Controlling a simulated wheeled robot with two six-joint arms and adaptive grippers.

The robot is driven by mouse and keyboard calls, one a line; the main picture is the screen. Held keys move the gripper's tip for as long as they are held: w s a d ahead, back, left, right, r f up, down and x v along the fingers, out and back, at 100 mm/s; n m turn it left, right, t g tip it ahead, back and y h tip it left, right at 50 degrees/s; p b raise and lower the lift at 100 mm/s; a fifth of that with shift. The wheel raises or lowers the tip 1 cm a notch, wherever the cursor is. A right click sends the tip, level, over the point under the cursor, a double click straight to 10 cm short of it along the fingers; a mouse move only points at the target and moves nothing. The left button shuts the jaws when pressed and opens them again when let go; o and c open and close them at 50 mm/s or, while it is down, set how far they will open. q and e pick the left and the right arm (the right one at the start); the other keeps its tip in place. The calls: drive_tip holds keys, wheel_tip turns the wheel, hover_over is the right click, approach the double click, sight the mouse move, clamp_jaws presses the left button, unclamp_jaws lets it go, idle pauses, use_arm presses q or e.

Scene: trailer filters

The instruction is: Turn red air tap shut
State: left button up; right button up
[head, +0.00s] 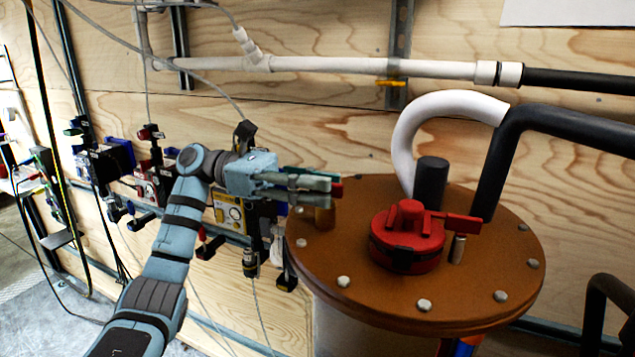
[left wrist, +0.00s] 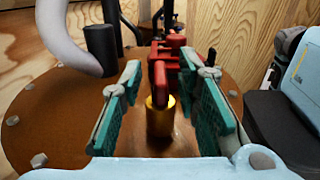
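The air tap is a small brass body (head: 325,219) near the left edge of a round brown lid, with a red handle (head: 337,190) mostly hidden behind my fingers in the head view. In the left wrist view the red handle (left wrist: 160,85) stands above the brass body (left wrist: 159,118). My left gripper (head: 326,187) reaches in from the left at handle height. In the left wrist view its teal-padded fingers (left wrist: 160,70) are apart, one on each side of the handle, with gaps visible. My right gripper is in neither view.
A larger red cap (head: 406,235) with a side lever sits on the bolted brown lid (head: 370,307). A black post (head: 430,183) and a white-and-black hose (head: 405,140) rise behind it. Wall-mounted devices (head: 232,213) are close beside my left wrist.

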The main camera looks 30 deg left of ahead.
use_arm(q)
drive_tip(key=shift+a, duration=0.2)
drive_tip(key=s+a, duration=0.1)
drive_tip(key=a, duration=0.6)
drive_tip(key=shift+f, duration=0.1)
